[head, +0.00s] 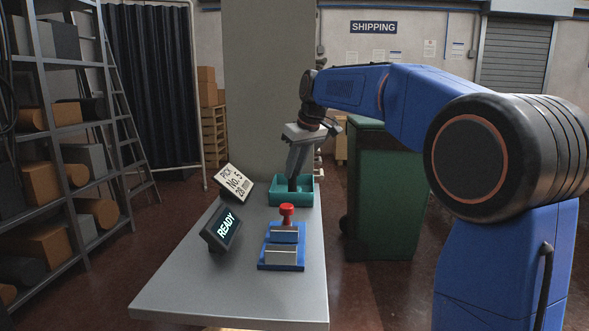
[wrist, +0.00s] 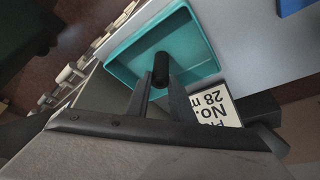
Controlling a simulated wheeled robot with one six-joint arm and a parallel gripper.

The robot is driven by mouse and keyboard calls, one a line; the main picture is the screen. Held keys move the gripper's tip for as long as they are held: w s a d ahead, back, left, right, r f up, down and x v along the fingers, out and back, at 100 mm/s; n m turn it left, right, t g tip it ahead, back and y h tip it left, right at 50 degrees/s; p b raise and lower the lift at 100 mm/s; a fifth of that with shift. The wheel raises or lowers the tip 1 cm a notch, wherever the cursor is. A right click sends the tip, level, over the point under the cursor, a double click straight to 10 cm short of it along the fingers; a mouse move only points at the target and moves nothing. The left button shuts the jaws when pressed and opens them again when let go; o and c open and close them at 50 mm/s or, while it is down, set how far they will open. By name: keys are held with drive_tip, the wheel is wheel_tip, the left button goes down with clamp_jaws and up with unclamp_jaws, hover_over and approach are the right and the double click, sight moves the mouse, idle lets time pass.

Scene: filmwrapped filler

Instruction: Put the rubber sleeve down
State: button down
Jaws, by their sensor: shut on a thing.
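The rubber sleeve (wrist: 161,66) is a short black cylinder, seen between my finger ends in the wrist view. My gripper (wrist: 160,84) is shut on it. In the head view my gripper (head: 296,172) points down at the teal tray (head: 277,195), and the dark sleeve (head: 292,184) shows low between the fingers, over the tray. The tray also fills the middle of the wrist view (wrist: 120,62); its visible floor looks bare. I cannot tell whether the sleeve touches the tray floor.
The tray stands on a grey table (head: 190,292). Near it are a sign reading "PICK No. 5 28 mm" (head: 234,182), a READY display (head: 222,228) and a blue fixture with a red knob (head: 283,253). A green bin (head: 385,195) stands right of the table.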

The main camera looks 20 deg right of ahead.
drive_tip(key=c, duration=1.5)
unclamp_jaws()
drive_tip(key=shift+c, duration=0.2)
drive_tip(key=v, duration=1.2)
drive_tip(key=s+d+f+m+h, duration=0.1)
drive_tip(key=s+d+f+m, duration=0.1)
drive_tip(key=s+f, duration=1.5)
drive_tip(key=s+d+f+m+h, duration=0.1)
drive_tip(key=s+d+f+m, duration=0.2)
drive_tip(key=s+f, duration=1.4)
drive_tip(key=s, duration=0.5)
drive_tip(key=shift+s+t, duration=0.15)
drive_tip(key=shift+t, duration=0.25)
drive_tip(key=shift+f, duration=0.1)
